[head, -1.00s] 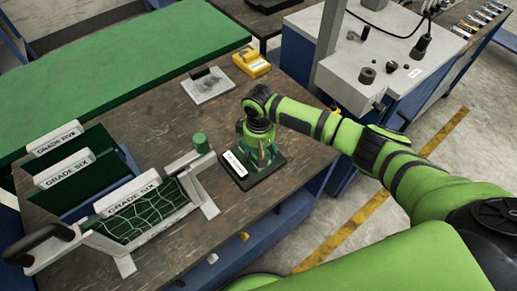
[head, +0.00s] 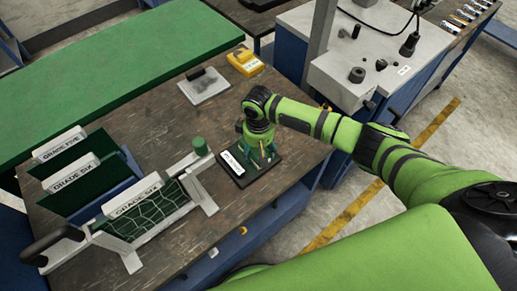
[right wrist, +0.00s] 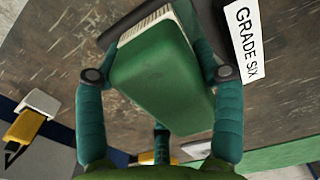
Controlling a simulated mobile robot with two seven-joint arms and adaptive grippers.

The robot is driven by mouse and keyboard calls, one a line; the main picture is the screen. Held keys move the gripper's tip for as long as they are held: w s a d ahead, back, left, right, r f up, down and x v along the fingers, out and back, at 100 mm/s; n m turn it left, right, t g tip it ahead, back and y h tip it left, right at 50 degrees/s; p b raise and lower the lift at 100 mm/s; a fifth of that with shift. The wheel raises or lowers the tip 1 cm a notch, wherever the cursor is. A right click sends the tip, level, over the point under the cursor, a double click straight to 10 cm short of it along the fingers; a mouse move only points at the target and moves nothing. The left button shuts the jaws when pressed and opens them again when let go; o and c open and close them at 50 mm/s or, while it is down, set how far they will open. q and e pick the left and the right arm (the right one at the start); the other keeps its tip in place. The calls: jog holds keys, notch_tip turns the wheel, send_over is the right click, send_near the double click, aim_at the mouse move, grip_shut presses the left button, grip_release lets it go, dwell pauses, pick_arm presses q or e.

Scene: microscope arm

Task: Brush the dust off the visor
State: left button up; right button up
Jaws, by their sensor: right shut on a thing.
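My right gripper (head: 258,140) is over a dark base (head: 238,178) with a white label, near the front edge of the bench. In the head view the brush is mostly hidden by the gripper. A pale, see-through plate (head: 203,92) with a dark block at its back edge, which looks like the visor, lies flat farther back on the bench, apart from the gripper. My left gripper is out of view.
A rack (head: 175,213) with a green net and a "GRADE SIX" plate stands at the front left. Green graded panels (head: 85,190) are behind it. A yellow device (head: 245,62) lies right of the pale plate. Bare wood (head: 150,118) lies between plate and rack.

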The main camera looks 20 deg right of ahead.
jog(key=shift+r+b, duration=0.3)
jog(key=shift+r, duration=1.05)
jog(key=shift+f, duration=0.1)
pick_arm(q)
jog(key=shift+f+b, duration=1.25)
jog(key=shift+b, duration=0.05)
pick_arm(e)
jog(key=shift+w+d+f, duration=0.15)
jog(key=shift+d+f, duration=0.2)
jog(key=shift+f, duration=0.35)
jog(key=shift+w+d+f, duration=0.1)
jog(key=shift+d+f, duration=0.25)
jog(key=shift+f, duration=0.35)
jog(key=shift+w+d+f, duration=0.15)
jog(key=shift+d+f, duration=0.2)
jog(key=shift+f, duration=0.35)
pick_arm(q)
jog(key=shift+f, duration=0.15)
pick_arm(e)
jog(key=shift+f, duration=0.4)
jog(key=shift+a, duration=0.1)
jog(key=shift+w+a+b, duration=0.25)
jog(key=shift+w+b, duration=0.45)
jog(key=shift+w, duration=0.05)
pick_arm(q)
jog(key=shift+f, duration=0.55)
pick_arm(e)
jog(key=shift+w, duration=0.25)
